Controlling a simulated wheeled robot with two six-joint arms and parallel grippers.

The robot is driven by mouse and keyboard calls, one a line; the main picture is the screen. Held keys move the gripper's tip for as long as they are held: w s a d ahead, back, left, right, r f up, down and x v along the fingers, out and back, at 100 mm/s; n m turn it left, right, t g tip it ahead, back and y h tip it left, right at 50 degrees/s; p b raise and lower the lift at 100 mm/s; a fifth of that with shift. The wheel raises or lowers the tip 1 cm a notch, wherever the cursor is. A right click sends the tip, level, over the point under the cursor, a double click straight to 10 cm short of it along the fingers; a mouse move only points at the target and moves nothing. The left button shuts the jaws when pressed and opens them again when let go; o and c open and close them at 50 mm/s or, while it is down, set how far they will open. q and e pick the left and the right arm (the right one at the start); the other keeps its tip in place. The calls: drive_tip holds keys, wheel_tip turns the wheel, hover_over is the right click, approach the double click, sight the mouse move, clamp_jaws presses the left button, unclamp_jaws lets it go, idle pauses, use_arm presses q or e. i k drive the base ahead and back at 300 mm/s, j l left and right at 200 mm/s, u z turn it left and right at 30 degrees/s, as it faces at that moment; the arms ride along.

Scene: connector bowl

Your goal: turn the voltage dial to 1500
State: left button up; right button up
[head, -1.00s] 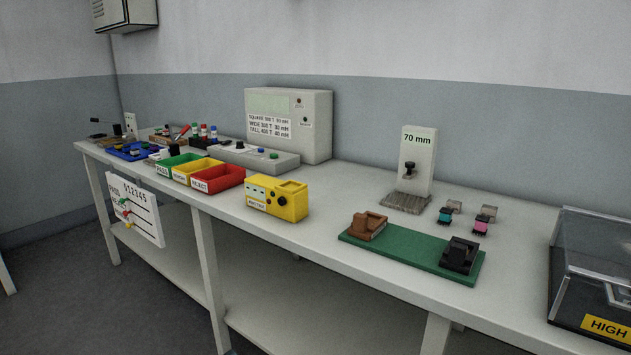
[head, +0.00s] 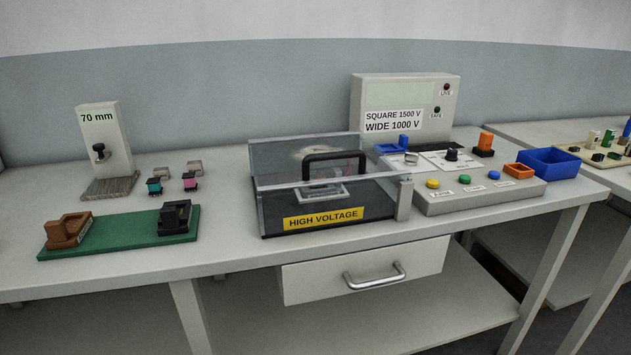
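A grey control panel (head: 480,192) lies on the bench right of centre in the head view. A small black knob (head: 451,155) stands on a white scale plate (head: 446,163) on it and looks like the voltage dial. Its setting is too small to read. Yellow, green and blue buttons line the panel's front. The grey instrument box (head: 404,102) behind carries a label (head: 393,121) reading SQUARE 1500 V and WIDE 1000 V, with LIVE and SAFE lamps. Neither of my grippers shows in the head view.
A clear-lidded HIGH VOLTAGE box (head: 322,190) stands left of the panel. A blue bin (head: 549,163) is at the panel's right. A green board (head: 120,232) and a 70 mm stand (head: 106,145) are at the left. A drawer (head: 365,270) hangs below the bench.

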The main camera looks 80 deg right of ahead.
sight(452, 154)
drive_tip(key=z, duration=3.4)
